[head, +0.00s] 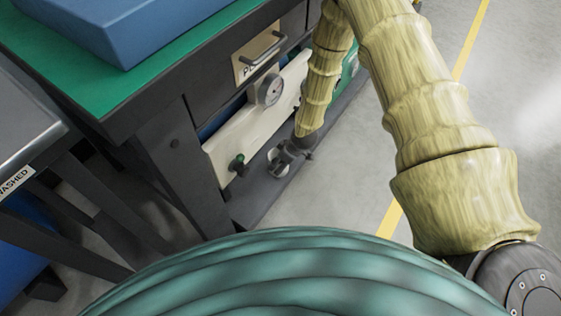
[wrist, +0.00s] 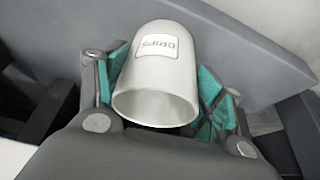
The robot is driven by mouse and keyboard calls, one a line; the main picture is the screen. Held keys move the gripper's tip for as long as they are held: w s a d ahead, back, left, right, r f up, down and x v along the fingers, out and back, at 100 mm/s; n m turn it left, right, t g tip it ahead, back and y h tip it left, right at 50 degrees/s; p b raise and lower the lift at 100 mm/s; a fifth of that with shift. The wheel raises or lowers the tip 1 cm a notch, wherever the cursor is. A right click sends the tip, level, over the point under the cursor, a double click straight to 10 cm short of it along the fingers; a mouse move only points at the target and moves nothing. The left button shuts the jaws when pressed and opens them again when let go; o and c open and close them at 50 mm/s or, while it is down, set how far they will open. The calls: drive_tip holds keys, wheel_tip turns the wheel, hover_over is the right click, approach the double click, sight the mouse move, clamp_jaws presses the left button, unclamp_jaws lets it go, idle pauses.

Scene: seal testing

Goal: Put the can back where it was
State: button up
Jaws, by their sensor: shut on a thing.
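The can is a pale grey, open-ended cup with a label reading "DRIPS" upside down in the wrist view (wrist: 158,78). Its open end faces the wrist camera. My gripper (wrist: 165,85) is shut on it, with the green finger pads against its left and right sides. In the head view my gripper (head: 287,157) is low by the dark bottom ledge of the bench, below the pale panel. Only a small pale bit of the can (head: 271,154) shows there. Whether the can touches the ledge cannot be told.
The pale panel (head: 225,142) carries a round gauge (head: 271,90) and a green knob (head: 238,162) close to my gripper. Above are a drawer (head: 262,58) and a green benchtop (head: 160,65) with a blue block. A metal table marked "WASHED" (head: 17,180) stands left. Grey floor is open to the right.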

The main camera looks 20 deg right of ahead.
drive_tip(key=shift+f, duration=0.1)
drive_tip(key=o, duration=1)
drive_tip(key=shift+o, duration=0.2)
drive_tip(key=p+v, duration=0.4)
drive_tip(key=v, duration=0.8)
drive_tip(key=shift+p, duration=0.3)
